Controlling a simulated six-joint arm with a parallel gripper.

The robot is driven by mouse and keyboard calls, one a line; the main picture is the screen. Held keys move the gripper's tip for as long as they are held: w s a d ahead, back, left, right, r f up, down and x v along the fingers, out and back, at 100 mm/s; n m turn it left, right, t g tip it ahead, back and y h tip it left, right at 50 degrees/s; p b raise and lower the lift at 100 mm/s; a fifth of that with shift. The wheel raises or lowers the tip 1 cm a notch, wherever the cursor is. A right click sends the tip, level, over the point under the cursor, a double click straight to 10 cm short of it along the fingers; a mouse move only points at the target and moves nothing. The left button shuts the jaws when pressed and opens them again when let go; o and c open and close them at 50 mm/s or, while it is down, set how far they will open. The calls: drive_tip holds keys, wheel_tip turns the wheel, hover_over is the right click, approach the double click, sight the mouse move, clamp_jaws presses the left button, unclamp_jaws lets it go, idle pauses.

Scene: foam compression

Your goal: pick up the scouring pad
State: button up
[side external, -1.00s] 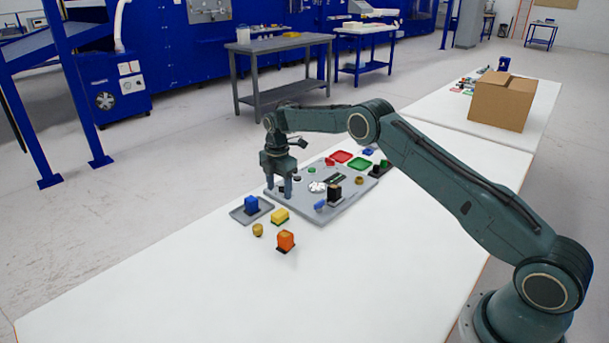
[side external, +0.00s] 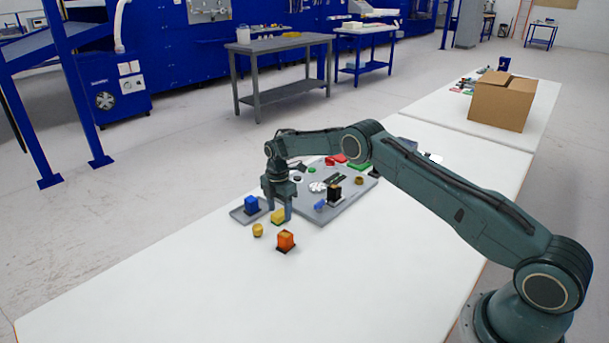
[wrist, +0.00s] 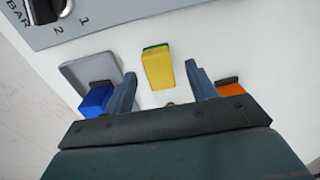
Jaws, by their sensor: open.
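The scouring pad (wrist: 158,68) is a yellow block with a green layer along one edge. It lies on the white table and shows ahead of and between my fingers in the wrist view. In the side external view the pad (side external: 278,217) is partly hidden by a finger. My gripper (side external: 279,212) points down over it, with its fingers apart. In the wrist view my gripper (wrist: 158,73) is open, one finger to each side of the pad's near end. I see no contact with the pad, and the exact height above it is hard to tell.
A blue block (side external: 251,205) sits on a small grey tray (side external: 240,216) left of the pad. An orange block (side external: 285,240) and a small yellow-brown round piece (side external: 257,230) stand in front. A grey panel (side external: 335,213) with several parts lies behind right. The near table is clear.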

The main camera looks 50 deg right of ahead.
drive_tip(key=shift+f, duration=1)
drive_tip(key=shift+c, duration=0.3)
drive_tip(key=c, duration=1)
